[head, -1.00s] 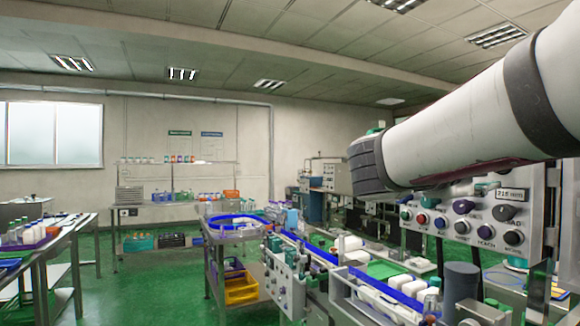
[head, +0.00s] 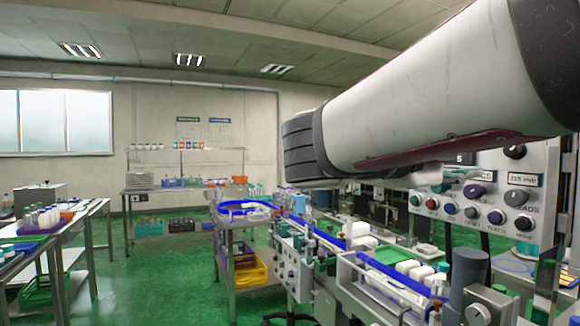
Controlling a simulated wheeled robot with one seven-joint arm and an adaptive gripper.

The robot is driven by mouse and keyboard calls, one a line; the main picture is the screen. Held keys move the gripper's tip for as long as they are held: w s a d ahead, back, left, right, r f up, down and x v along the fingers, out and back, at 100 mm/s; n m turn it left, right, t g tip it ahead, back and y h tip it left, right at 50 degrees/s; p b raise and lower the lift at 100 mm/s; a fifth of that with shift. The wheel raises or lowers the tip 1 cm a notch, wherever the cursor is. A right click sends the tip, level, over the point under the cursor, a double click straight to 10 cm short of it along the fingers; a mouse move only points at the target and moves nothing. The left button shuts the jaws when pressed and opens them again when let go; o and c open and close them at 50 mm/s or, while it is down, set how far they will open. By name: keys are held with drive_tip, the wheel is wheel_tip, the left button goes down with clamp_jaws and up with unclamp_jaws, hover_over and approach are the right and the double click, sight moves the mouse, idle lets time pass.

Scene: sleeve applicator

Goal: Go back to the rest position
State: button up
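My arm shows in the head view as a large white link reaching in from the upper right, with a dark ribbed joint at its left end. My gripper is not visible, so I cannot see its fingers or whether it holds anything. The sleeve applicator's control panel (head: 480,200), with several coloured knobs and buttons, stands at the right, partly hidden behind my arm.
A round blue-rimmed table (head: 246,213) stands left of the line, above a yellow crate (head: 250,270). A side bench with bottles (head: 42,216) is at the far left. A shelf bench (head: 184,188) is along the back wall. Open green floor (head: 150,275) lies between.

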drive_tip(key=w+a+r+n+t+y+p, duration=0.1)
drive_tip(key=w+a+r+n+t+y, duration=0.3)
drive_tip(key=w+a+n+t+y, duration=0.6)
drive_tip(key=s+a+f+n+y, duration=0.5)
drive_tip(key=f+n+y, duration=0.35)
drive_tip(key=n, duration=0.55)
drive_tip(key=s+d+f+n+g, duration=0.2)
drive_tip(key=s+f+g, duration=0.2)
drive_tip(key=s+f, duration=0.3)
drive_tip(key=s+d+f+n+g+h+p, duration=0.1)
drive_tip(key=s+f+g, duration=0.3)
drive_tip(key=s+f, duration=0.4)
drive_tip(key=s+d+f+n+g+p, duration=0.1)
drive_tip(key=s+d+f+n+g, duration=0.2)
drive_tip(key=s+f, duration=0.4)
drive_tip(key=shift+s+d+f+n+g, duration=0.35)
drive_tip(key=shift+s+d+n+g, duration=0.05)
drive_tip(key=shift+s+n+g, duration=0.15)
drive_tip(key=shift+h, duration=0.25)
